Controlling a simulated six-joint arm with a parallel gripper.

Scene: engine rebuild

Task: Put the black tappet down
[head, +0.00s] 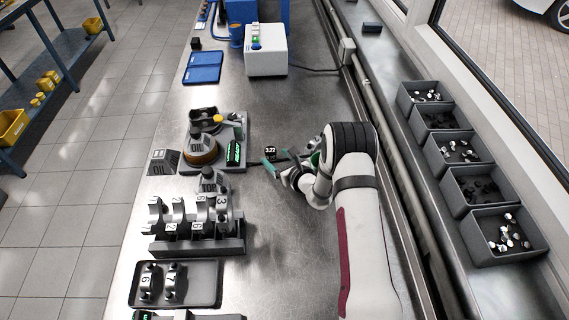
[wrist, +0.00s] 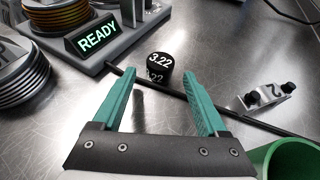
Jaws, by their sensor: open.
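The black tappet (head: 270,150) is a small dark cylinder marked 3.22. My gripper (wrist: 156,82) is open and empty. Its two teal fingers are spread to either side of the tappet, with the tappet just beyond the fingertips and apart from both. In the head view my gripper (head: 280,161) is low over the bench, right of the station with the green lit sign.
The station with the READY sign (wrist: 97,38) stands at left. A thin dark cable (wrist: 215,113) crosses the bench beside the tappet. A metal cap with black bolts (wrist: 262,97) and a green cylinder (wrist: 291,158) are at right. Numbered caps sit in a rack (head: 200,246).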

